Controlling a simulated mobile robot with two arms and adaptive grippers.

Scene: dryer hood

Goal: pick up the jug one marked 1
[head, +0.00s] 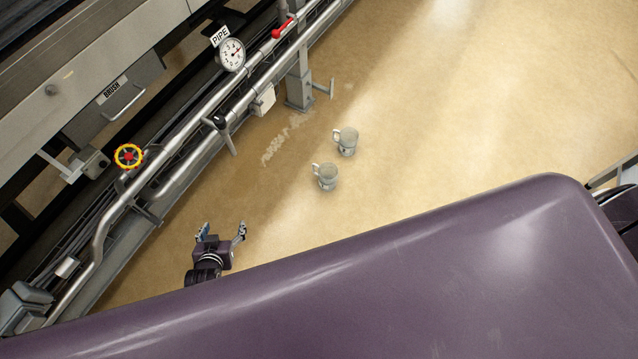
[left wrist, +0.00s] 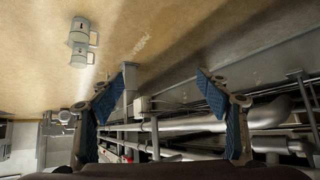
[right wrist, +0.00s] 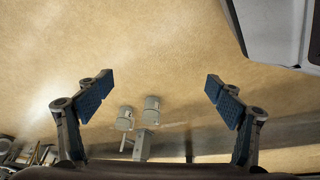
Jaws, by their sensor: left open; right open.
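Two grey jugs with side handles stand upright on the tan floor, a little apart: a farther jug (head: 347,143) and a nearer jug (head: 327,176). Their marks are too small to read, so I cannot tell which is jug one. Both jugs also show at the upper left of the left wrist view (left wrist: 80,30) and between the fingers, low in the right wrist view (right wrist: 152,110). My left gripper (head: 221,232) is open and empty, left of and nearer than the jugs. My right gripper (right wrist: 158,86) is open and empty in its wrist view; the head view does not show it.
A machine with pipes, a pressure gauge (head: 231,54), a red-and-yellow valve wheel (head: 128,156) and a red lever (head: 282,29) runs along the left. A grey post (head: 299,80) stands behind the jugs. The floor (head: 480,110) right of the jugs is clear.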

